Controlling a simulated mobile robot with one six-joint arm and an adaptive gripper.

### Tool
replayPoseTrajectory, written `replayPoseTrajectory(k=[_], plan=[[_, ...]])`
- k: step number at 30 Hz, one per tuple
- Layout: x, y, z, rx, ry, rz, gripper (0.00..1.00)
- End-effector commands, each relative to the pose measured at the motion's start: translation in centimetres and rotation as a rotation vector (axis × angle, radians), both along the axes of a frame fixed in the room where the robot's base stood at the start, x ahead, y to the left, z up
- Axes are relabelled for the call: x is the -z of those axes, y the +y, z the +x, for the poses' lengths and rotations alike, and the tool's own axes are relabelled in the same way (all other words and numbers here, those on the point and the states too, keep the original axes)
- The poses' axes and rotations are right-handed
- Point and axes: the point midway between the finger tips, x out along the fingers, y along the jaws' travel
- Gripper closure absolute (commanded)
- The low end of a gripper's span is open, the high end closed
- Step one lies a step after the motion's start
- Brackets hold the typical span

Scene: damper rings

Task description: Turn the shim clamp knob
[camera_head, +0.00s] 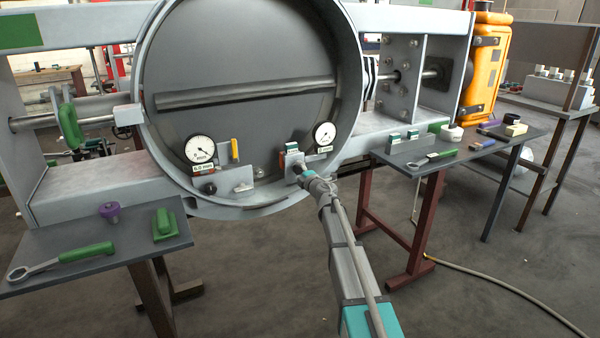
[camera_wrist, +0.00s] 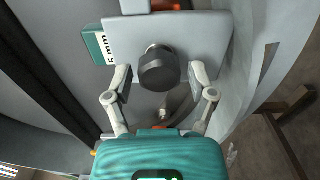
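In the wrist view a dark round knob (camera_wrist: 158,70) stands out from a light grey clamp plate (camera_wrist: 205,38). My gripper (camera_wrist: 159,78) is open, with one finger on each side of the knob and a visible gap on both sides. I cannot tell how far the fingertips reach along the knob's depth. A teal block (camera_wrist: 98,45) with a "5 mm" label sits at the plate's left edge. In the head view my gripper (camera_head: 303,174) is at the right-hand clamp plate (camera_head: 316,162) on the lower ring. The knob is largely hidden there by my gripper.
A second clamp plate (camera_head: 236,180) sits to the left on the ring, with a dial gauge (camera_head: 200,149) above it. Another dial gauge (camera_head: 324,133) is above the right clamp. Side shelves hold a wrench (camera_head: 62,260) at left and small blocks (camera_head: 393,142) at right.

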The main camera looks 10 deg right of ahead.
Motion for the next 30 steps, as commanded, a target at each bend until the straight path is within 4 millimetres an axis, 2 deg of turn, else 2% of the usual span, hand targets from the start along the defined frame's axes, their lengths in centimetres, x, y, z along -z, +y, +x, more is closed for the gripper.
replayPoseTrajectory(k=[14,30], plan=[[0.0,0.0,-0.1,-0.001,-0.001,-0.003,0.12],[0.0,-0.4,-1.4,-0.001,-0.001,-0.003,0.12]])
